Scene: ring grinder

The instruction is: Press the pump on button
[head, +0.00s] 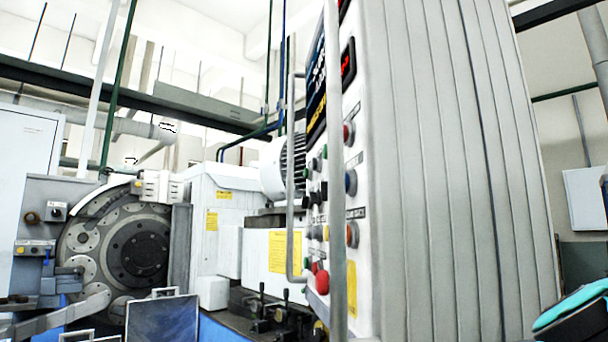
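The control panel (338,205) of the machine is seen at a steep angle on the side of a tall grey cabinet. The labels are too small and slanted to read, so I cannot tell which is the pump on button. My gripper is not in view. A teal and black part at the lower right edge may be my arm; nothing there touches the panel.
A vertical grey rail (335,200) stands in front of the panel and covers part of it. The ribbed cabinet side (460,170) fills the right middle. The grinder's round disc (138,252) and white housing (222,215) are at the left. Small levers (262,305) stand low in the middle.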

